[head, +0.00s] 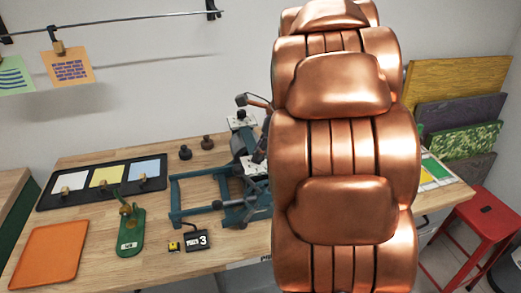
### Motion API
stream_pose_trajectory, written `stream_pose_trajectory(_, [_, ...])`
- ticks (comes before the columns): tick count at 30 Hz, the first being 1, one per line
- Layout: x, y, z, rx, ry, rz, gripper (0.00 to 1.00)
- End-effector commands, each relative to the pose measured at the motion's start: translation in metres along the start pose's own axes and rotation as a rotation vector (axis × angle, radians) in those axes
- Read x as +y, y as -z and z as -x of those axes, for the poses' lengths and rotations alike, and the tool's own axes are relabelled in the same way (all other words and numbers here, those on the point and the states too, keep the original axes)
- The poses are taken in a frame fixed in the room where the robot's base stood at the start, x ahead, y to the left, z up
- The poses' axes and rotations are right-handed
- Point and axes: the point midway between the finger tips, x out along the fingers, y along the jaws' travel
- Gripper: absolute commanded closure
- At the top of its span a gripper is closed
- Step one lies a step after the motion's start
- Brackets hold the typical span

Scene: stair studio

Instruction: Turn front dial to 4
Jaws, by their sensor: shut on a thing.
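A blue metal machine (195,193) stands on the wooden workbench, partly hidden by my copper arm. A front white plate (252,168) and a back white plate (240,121) sit on its right side. My gripper (261,152) shows only as a dark sliver at the arm's left edge, just above the front plate. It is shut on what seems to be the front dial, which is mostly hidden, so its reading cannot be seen. A small black sign (197,240) showing a white 3 lies at the bench's front.
On the workbench (95,225), an orange tray (48,255), a green stand (131,232) and a black tray of colored cards (101,180) lie left. Two dark knobs (207,142) (185,152) stand behind the machine. A red stool (485,220) and leaning boards (455,90) are right.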

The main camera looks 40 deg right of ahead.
Motion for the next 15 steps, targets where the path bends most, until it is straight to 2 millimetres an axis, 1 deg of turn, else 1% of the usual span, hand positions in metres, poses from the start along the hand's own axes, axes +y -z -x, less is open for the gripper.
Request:
stream_pose_trajectory(8, [-0.0011,0.0001,-0.0011,-0.001,-0.038,0.089,1.0])
stream_pose_trajectory(15, [-0.0025,-0.0003,-0.0015,-0.001,-0.109,0.266,1.0])
